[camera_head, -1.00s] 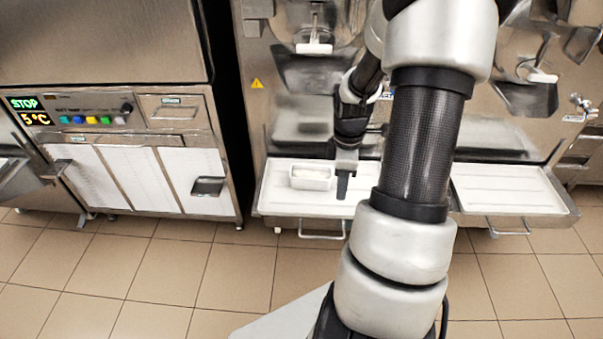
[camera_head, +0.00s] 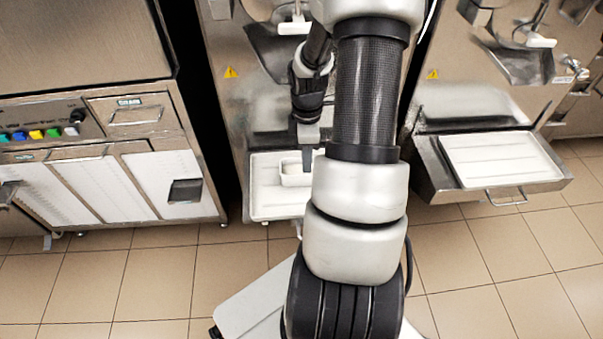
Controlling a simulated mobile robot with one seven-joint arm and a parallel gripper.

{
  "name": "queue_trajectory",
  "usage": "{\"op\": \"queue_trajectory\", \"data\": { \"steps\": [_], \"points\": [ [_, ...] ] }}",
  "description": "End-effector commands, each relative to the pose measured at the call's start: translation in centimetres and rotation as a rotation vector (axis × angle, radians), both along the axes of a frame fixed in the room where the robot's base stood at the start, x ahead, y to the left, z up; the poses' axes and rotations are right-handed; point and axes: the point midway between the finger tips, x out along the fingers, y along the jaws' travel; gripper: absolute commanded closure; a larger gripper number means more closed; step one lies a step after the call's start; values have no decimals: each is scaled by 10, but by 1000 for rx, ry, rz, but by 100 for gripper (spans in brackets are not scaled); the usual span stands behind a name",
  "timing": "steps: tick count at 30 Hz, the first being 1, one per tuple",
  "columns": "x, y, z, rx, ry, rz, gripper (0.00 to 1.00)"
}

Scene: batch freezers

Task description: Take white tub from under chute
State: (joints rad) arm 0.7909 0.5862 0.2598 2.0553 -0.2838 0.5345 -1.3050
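The white tub (camera_head: 291,181) is a small rectangular container on the white tray (camera_head: 263,206) of the middle machine, below its metal chute (camera_head: 272,48). My gripper (camera_head: 307,168) points down at the tub, and its dark finger overlaps the tub's right part in the picture. I see the fingers edge-on, so I cannot tell whether they are open, or whether they touch the tub. My arm hides the right part of that tray and may hide the tub's right end.
At right, another machine has an empty white tray (camera_head: 503,158) on a protruding shelf. At left stands a steel cabinet (camera_head: 110,150) with coloured buttons and a dark handle. The tiled floor (camera_head: 150,270) in front is clear.

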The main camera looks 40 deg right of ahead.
Motion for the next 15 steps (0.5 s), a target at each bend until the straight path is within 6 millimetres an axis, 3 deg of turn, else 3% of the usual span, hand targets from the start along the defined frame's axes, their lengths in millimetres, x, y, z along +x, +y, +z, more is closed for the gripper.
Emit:
{"op": "queue_trajectory", "data": {
  "steps": [3, 11, 15],
  "points": [
    [0, 1, -20, 1, 0, 2, 76],
    [0, 2, -36, 1, 1, 1, 76],
    [-1, 6, -56, 1, 1, 2, 76]
  ]
}}
